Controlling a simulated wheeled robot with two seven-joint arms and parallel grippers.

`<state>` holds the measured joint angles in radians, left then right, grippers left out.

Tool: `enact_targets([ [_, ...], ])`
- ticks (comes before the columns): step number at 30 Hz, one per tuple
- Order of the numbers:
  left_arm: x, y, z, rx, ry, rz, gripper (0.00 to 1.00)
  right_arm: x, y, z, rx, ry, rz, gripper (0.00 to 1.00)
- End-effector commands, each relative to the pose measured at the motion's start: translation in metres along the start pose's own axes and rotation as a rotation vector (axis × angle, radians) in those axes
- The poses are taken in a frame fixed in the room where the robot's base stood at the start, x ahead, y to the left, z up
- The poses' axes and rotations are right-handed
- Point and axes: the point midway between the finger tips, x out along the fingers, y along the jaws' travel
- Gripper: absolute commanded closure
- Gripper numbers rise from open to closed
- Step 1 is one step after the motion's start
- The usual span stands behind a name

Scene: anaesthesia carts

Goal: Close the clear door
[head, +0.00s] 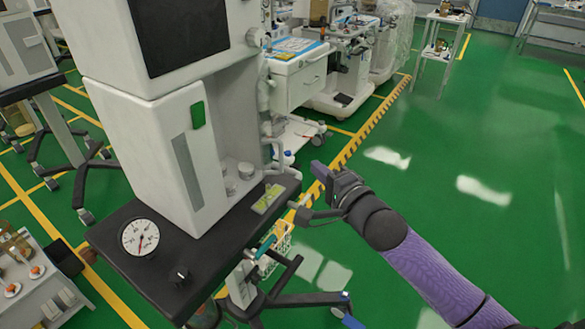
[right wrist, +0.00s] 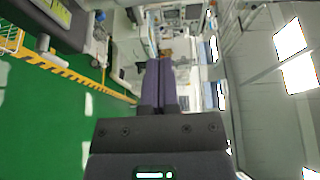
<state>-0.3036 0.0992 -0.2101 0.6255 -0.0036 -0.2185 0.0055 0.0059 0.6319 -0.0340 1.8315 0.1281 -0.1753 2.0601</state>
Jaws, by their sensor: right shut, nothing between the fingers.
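The nearest anaesthesia cart (head: 150,130) stands at the left of the head view. Its white front housing has a narrow grey see-through panel (head: 187,172), with a green square above it. I cannot tell for certain whether this panel is the clear door, or how far any door stands open. My right gripper (head: 319,170) is to the right of the cart, beyond its dark shelf, apart from the panel. Its purple fingers also show in the right wrist view (right wrist: 158,85), shut together with nothing between them. My left gripper is not in view.
The dark shelf (head: 175,240) carries a round gauge (head: 140,237), a black knob and a yellow-green item (head: 268,198). Small metal canisters stand beside the housing. More carts (head: 298,75) stand behind. The green floor (head: 480,150) on the right is clear.

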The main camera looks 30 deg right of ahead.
Motion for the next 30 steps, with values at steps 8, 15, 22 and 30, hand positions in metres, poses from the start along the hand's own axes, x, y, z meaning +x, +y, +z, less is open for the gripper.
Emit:
enact_targets([
  [8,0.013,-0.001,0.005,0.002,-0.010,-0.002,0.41,0.039,0.002,0.021,0.001,0.000,0.000,1.00],
  [15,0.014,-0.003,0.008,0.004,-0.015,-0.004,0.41,0.045,0.001,0.029,-0.001,0.001,0.003,1.00],
  [22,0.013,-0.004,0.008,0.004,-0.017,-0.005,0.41,0.045,0.001,0.029,0.000,0.001,0.002,1.00],
  [30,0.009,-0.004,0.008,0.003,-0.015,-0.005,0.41,0.046,0.000,0.028,0.004,0.048,0.002,1.00],
])
